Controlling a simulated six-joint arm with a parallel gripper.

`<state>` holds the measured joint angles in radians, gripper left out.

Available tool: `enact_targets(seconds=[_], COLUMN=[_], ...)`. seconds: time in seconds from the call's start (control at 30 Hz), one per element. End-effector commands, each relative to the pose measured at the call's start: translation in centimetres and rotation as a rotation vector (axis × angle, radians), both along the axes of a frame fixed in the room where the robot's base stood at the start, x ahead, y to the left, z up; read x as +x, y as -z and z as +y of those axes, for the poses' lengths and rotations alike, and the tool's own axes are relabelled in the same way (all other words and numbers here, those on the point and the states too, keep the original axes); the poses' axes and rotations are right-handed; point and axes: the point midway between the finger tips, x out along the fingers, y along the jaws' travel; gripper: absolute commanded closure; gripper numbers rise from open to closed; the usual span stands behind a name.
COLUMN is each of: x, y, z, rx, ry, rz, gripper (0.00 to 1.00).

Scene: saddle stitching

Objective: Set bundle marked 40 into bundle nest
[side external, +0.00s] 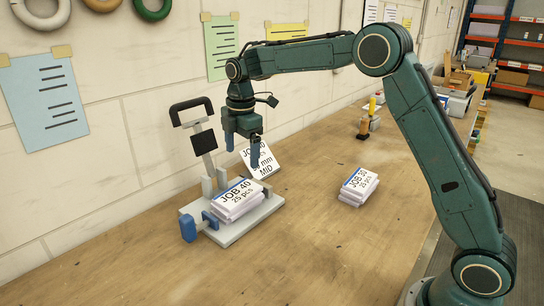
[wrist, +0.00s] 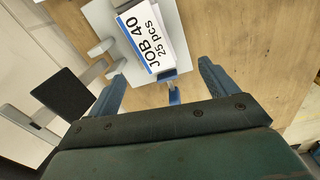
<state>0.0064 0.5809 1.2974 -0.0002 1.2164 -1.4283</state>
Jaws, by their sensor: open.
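The bundle marked 40 (side external: 237,203), a white paper stack with a blue stripe, lies on the bundle nest, a grey base plate (side external: 258,226) with upright stops and a blue clamp. It also shows in the wrist view (wrist: 150,38), lying on the pale plate (wrist: 102,18). It appears flat; its contact with the stops is not clear. My gripper (side external: 243,155) is above the bundle, pointing down, apart from it. In the wrist view my gripper (wrist: 161,70) has its two fingers wide apart with nothing between them.
A second bundle (side external: 358,188) lies to the right on the bench. A job card (side external: 262,162) reading JOB 40 stands behind the nest. The front bench (side external: 310,260) is clear.

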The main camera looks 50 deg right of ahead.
Motion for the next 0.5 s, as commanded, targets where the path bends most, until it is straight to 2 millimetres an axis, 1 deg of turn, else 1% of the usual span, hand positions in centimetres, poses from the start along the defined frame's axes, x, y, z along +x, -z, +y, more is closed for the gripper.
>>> enact_targets(seconds=[0.03, 0.2, 0.37, 0.5], x=[-1.0, -4.3, -7.8, -11.0], y=[-1.2, -4.4, -6.8, -8.5], z=[0.0, 0.1, 0.1, 0.2], rx=[0.001, 0.014, 0.032, 0.053], ry=[0.037, 0.184, 0.323, 0.445], rz=[-0.015, -0.061, -0.105, -0.142], gripper=[0.15, 0.15, 0.15, 0.15])
